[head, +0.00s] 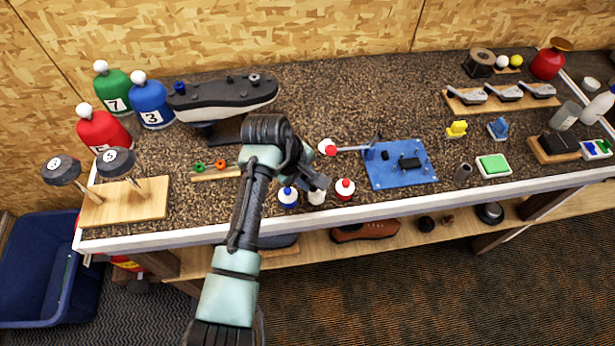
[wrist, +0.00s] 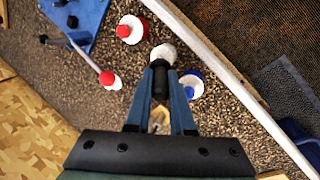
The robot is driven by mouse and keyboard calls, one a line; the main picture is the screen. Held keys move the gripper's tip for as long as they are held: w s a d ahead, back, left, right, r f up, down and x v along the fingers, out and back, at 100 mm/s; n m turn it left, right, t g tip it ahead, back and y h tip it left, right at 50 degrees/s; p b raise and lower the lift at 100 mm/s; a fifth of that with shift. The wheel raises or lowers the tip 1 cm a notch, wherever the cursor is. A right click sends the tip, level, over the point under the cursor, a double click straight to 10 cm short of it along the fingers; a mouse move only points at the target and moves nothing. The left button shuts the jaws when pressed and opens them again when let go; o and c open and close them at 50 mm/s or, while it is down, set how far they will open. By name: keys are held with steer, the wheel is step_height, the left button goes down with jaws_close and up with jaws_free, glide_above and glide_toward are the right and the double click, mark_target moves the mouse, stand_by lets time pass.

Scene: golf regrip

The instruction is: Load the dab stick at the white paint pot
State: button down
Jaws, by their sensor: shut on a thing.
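The white paint pot (head: 317,197) stands near the front edge of the bench, between a blue-capped pot (head: 288,197) and a red-capped pot (head: 345,189). My gripper (head: 318,182) is just above and behind it, tilted down. In the wrist view, my gripper (wrist: 163,95) is shut on a dark stick-like piece (wrist: 160,82), which I take for the dab stick. Its far end overlaps the white pot (wrist: 164,51); I cannot tell whether it touches or goes in. The fingers hide part of the stick.
A blue mat (head: 400,170) with a small clamp lies to the right. The white front edge (head: 390,203) runs close to the pots.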

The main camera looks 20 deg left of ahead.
steer(key=shift+s+f, duration=0.15)
steer(key=shift+f, duration=0.05)
step_height(320, 180, up, 7)
steer(key=p, duration=0.7)
steer(key=shift+r, duration=0.2)
stand_by(0.6)
